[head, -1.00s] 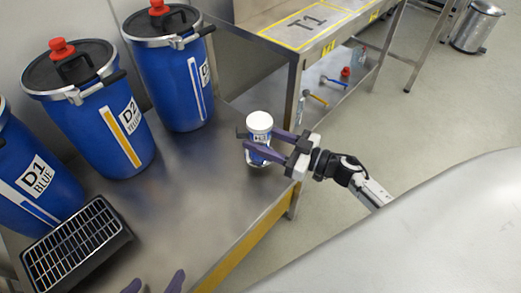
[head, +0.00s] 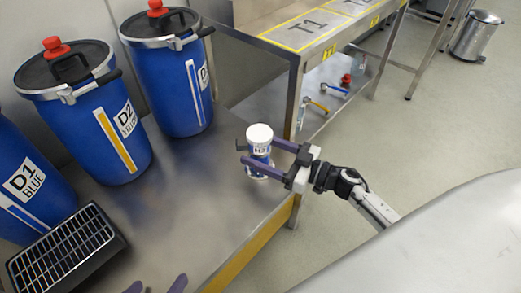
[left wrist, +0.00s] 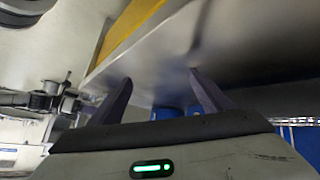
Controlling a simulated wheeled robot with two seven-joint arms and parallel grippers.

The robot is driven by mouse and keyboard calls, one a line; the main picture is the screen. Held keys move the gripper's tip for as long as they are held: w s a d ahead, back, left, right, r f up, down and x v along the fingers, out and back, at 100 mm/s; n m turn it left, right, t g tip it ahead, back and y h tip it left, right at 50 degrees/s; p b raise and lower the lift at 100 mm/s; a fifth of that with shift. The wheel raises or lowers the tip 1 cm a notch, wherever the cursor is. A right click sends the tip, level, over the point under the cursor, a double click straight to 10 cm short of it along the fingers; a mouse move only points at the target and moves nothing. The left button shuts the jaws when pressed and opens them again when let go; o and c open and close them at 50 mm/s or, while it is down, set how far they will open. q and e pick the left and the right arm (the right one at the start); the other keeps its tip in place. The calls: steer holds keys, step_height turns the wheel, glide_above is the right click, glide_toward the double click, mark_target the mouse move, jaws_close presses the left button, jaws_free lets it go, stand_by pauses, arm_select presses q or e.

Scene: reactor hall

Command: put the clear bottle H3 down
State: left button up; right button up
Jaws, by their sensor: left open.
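The clear bottle H3 (head: 260,146) has a white lid and a blue-and-white label. It is upright over the steel bench near its right edge. My right gripper (head: 262,158) comes from the right, with its purple fingers closed around the bottle on two sides. I cannot tell whether the bottle's base touches the benchtop. My left gripper (head: 156,286) shows only its fingertips at the bottom of the head view. In the left wrist view its two fingers (left wrist: 160,92) are apart, with nothing between them.
The steel bench (head: 185,205) has clear room left of the bottle. Blue drums D1 (head: 28,185), D2 (head: 105,140) and another (head: 172,85) stand along the back. A black grated box (head: 65,250) sits at the front left. Table T1 (head: 318,25) stands behind.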

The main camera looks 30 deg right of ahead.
arm_select(q)
steer(key=shift+r, duration=0.1)
arm_select(e)
steer(key=shift+r, duration=0.25)
arm_select(q)
steer(key=p, duration=0.1)
steer(key=a+p, duration=0.1)
steer(key=shift+s+a+f+y+p, duration=0.15)
steer(key=shift+a+f+y+p, duration=0.1)
steer(key=shift+f+y+p, duration=0.15)
arm_select(e)
steer(key=v, duration=1.1)
steer(key=shift+s+d+f, duration=0.1)
steer(key=shift+s+d, duration=0.05)
arm_select(q)
steer(key=shift+s+f, duration=0.1)
steer(key=shift+s, duration=0.15)
arm_select(e)
steer(key=shift+s+d, duration=0.15)
steer(key=shift+s, duration=0.05)
